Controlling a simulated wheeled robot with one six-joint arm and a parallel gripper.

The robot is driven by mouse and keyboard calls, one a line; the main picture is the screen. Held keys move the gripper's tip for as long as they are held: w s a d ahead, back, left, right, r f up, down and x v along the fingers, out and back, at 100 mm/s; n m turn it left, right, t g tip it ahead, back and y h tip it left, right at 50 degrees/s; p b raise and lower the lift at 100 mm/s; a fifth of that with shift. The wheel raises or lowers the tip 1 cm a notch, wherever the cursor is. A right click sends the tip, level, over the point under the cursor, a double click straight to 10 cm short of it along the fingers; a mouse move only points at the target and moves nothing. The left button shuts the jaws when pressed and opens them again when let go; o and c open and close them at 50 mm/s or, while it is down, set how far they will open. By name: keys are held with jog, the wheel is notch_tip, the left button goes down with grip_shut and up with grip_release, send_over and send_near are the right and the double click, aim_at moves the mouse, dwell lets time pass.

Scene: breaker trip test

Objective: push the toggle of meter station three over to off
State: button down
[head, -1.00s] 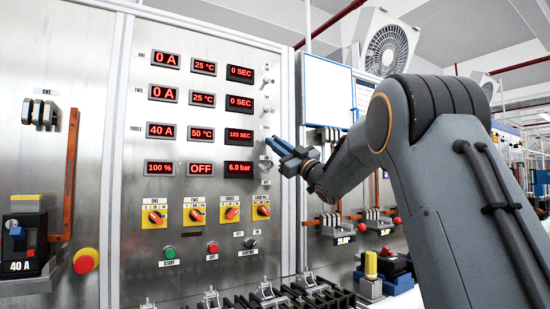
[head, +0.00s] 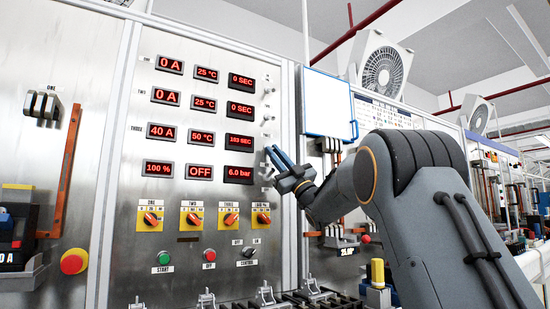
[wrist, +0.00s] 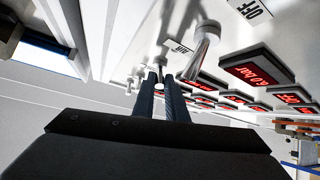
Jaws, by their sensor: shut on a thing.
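The meter panel (head: 222,272) has rows of red displays. The row labelled three reads 40 A and 50 °C, with a seconds display (head: 240,141) at its right end. My gripper (head: 270,150) is at the panel's right side, just right of that display. In the wrist view my gripper's two dark fingers (wrist: 164,82) are close together around a small metal toggle (wrist: 160,70), which appears to be station three's. The fingers hide most of it, so its position is unclear. A nearer metal toggle (wrist: 205,42) stands free beside the 6.0 bar display (wrist: 257,72).
Other small toggles (head: 267,90) line the panel's right side above my gripper. Rotary knobs (head: 231,219) and start and off buttons (head: 209,255) sit lower. A white framed board (head: 328,104) stands right of the panel. A red emergency button (head: 74,261) is at left.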

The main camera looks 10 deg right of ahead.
jog(key=shift+d, duration=0.1)
jog(key=c, duration=1.8)
grip_release()
jog(key=shift+f, duration=0.1)
jog(key=v, duration=0.7)
jog(key=shift+s+d+f+b, duration=0.15)
jog(key=shift+f+b, duration=0.05)
jog(key=shift+b, duration=0.25)
